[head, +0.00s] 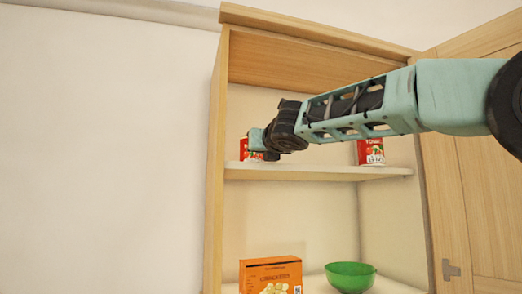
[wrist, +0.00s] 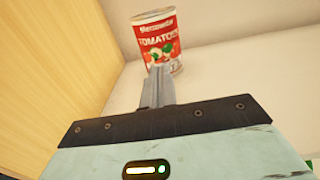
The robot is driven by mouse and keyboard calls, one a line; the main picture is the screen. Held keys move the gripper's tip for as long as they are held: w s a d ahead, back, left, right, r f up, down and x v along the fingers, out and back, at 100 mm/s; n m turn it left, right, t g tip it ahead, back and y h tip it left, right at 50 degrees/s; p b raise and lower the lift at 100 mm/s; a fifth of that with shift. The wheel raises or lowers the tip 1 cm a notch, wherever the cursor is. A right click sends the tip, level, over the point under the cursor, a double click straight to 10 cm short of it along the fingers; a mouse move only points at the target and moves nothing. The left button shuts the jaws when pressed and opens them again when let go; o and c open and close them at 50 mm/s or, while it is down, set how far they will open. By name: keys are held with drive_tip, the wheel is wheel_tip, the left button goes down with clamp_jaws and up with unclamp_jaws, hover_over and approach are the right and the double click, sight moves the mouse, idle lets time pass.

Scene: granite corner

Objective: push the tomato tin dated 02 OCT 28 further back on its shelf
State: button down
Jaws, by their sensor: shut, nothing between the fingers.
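A red and white tomato tin (wrist: 157,38) stands upright on a shelf, in front of my gripper (wrist: 161,70) in the wrist view. My fingers are shut and empty and point at its lower front; I cannot tell whether they touch it. In the head view this tin (head: 244,149) is at the left end of the upper shelf (head: 300,172), mostly hidden by my gripper (head: 257,141). A second red tomato tin (head: 371,151) stands at the right end of that shelf, partly behind my arm. No date is readable on either tin.
The cabinet's left side wall (wrist: 60,50) is close to the left of my gripper. The cabinet door (head: 475,190) is open at right. Below, an orange box (head: 270,275) and a green bowl (head: 350,277) stand on the lower shelf. The upper shelf between the tins looks clear.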

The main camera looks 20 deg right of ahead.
drive_tip(key=shift+s+f+b, duration=0.15)
drive_tip(key=shift+s+b, duration=0.15)
drive_tip(key=shift+s, duration=0.5)
drive_tip(key=s+b, duration=0.2)
drive_tip(key=s, duration=0.5)
drive_tip(key=shift+s, duration=0.25)
